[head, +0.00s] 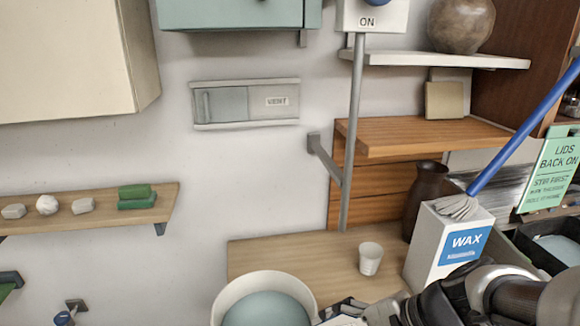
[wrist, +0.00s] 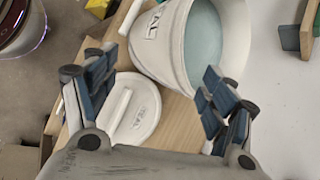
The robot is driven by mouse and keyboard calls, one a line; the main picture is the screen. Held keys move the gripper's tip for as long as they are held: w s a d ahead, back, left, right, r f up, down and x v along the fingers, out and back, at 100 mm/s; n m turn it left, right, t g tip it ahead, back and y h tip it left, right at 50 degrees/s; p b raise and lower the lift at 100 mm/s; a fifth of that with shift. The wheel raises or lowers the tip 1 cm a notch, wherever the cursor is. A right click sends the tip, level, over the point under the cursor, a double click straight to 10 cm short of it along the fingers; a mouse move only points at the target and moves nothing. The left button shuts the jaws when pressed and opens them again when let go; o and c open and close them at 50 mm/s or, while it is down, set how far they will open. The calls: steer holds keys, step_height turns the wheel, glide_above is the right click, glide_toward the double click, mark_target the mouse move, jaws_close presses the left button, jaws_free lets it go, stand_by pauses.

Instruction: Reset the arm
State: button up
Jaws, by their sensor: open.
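My gripper (wrist: 158,78) is open in the wrist view, its blue-grey padded fingers spread apart with nothing held. It also shows in part at the bottom of the head view (head: 343,309), right of the white bucket (head: 222,307) of pale teal glaze (head: 268,310). In the wrist view the bucket (wrist: 160,42) stands beyond the fingers, with its glaze (wrist: 220,35) uncovered. A round white lid (wrist: 136,122) with a bar handle lies on the wooden surface, in view between the fingers and apart from the bucket. Its lower edge is hidden by my gripper.
A white cup (head: 370,259) and a white WAX box (head: 435,240) with a blue-handled brush stand on the wooden counter (head: 300,250). A brown vase (head: 425,195) is behind the box. A wooden shelf (head: 100,212) holds small pieces at left.

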steer(key=s+d+r+n+t+h, duration=0.1)
steer(key=s+d+r+n+h, duration=0.1)
steer(key=s+n+h, duration=0.1)
steer(key=s+d+r+n+t+h, duration=0.1)
steer(key=s+d+r+n+h, duration=0.2)
steer(key=s+n, duration=0.3)
steer(key=shift+s+d+r+n+h, duration=0.3)
steer(key=shift+n+h, duration=0.3)
steer(key=shift+n, duration=0.5)
